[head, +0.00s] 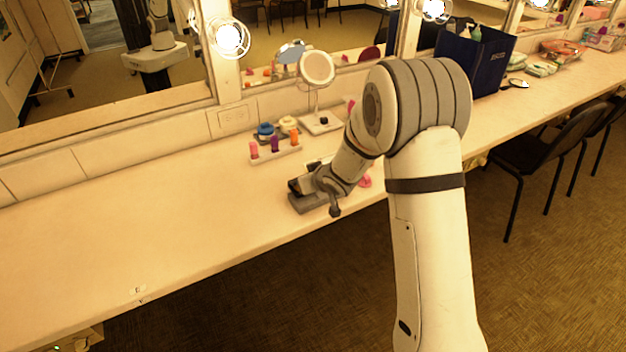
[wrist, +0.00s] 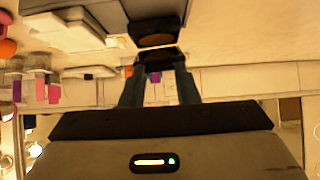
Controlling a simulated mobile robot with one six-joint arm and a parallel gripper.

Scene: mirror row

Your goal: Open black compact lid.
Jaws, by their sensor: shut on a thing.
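The black compact (head: 295,186) sits near the front of the counter in the head view, small and partly covered by my gripper (head: 312,184). In the wrist view its black body (wrist: 153,28) with a round brown face shows just beyond my fingertips. My gripper (wrist: 160,62) is shut on a dark piece that looks like the edge of the compact's lid. The brown face suggests the lid is at least partly raised, but I cannot tell the angle. The hinge is hidden.
A tray with pink, purple and orange lipsticks (head: 274,143) stands behind my gripper. Blue and cream jars (head: 265,131) and a round stand mirror (head: 317,68) are farther back. A dark blue bag (head: 480,60) stands to the right. The counter's left side is clear.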

